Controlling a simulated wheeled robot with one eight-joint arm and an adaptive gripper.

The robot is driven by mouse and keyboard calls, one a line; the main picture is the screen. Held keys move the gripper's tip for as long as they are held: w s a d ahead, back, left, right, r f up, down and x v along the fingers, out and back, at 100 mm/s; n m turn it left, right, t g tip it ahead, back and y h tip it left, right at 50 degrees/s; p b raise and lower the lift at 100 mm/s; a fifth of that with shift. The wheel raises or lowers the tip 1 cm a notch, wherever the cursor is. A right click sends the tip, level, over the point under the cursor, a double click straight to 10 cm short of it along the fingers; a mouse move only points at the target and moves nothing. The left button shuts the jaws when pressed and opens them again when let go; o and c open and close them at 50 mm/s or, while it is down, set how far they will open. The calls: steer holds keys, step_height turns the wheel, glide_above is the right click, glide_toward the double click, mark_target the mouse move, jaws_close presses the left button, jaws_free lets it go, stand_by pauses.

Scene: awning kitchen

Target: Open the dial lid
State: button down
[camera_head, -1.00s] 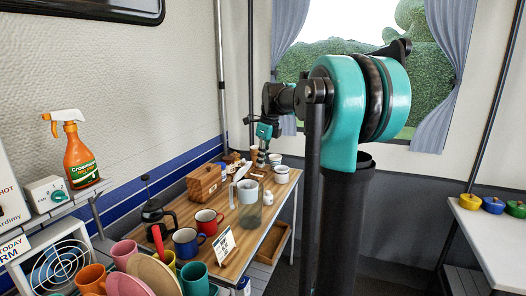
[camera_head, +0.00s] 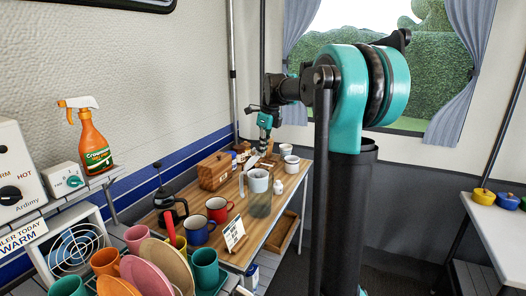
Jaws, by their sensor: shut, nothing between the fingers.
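A white control box (camera_head: 17,172) marked HOT has a black dial (camera_head: 10,195), partly cut off at the left edge. A smaller white box with a teal dial (camera_head: 73,181) stands beside it on the shelf. I cannot tell which of them has the dial lid; no raised lid shows on either. My gripper (camera_head: 261,150) is small in the picture, pointing down over the far end of the wooden table (camera_head: 205,204). It is shut and empty, well away to the right of both dials.
An orange spray bottle (camera_head: 94,147) stands right of the small box. Below are a fan (camera_head: 76,249) and a rack of plates (camera_head: 147,275) and mugs.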

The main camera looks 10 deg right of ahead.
mark_target(254, 149)
steer(key=w+a, duration=0.1)
steer(key=w+a+r+h, duration=0.1)
steer(key=shift+w+a+r+g, duration=0.1)
steer(key=shift+a+r+g, duration=0.2)
steer(key=shift+a+g, duration=0.1)
steer(key=shift+w+a+r, duration=0.15)
steer(key=shift+w+a, duration=0.35)
steer(key=shift+a, duration=0.05)
steer(key=shift+w+a+r, duration=0.15)
steer(key=shift+w+a, duration=0.3)
steer(key=shift+a, duration=0.1)
